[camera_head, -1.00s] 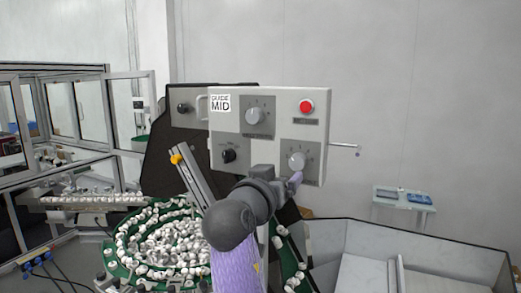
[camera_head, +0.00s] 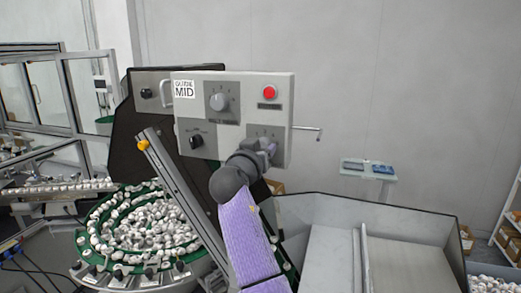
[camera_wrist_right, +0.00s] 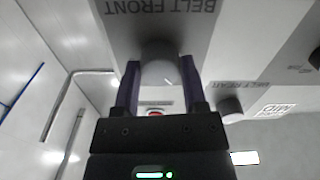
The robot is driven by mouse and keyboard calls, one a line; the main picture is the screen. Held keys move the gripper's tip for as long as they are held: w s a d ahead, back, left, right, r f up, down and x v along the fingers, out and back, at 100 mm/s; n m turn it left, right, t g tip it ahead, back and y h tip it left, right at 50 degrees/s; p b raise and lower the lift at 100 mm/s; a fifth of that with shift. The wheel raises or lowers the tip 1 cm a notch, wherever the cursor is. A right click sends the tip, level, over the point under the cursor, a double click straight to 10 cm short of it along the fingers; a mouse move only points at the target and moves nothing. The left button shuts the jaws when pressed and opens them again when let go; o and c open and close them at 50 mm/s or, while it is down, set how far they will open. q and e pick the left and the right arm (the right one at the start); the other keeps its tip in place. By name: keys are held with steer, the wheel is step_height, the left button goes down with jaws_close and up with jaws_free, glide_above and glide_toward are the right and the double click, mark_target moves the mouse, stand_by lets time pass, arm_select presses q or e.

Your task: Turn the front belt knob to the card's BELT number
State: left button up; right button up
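The front belt knob (camera_wrist_right: 160,73) is a round grey knob under the upside-down label BELT FRONT in the right wrist view. My right gripper (camera_wrist_right: 160,80) has its two purple fingers on either side of this knob, apparently open; I cannot tell whether they touch it. In the head view my right gripper (camera_head: 265,150) covers the panel's lower right dial and hides most of the knob. A white card (camera_head: 184,89) on the panel reads GUIDE MID; no BELT number is readable. My left gripper is not in view.
The grey control panel (camera_head: 250,95) also carries another grey knob (camera_head: 219,101), a black knob (camera_head: 196,141) and a red button (camera_head: 269,92). A rod (camera_head: 308,128) sticks out at its right. A green bowl of white caps (camera_head: 87,222) stands lower left.

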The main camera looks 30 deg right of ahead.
jaws_close()
steer(key=shift+m+b, duration=6.05)
steer(key=shift+m, duration=1.75)
steer(key=o, duration=0.6)
jaws_free()
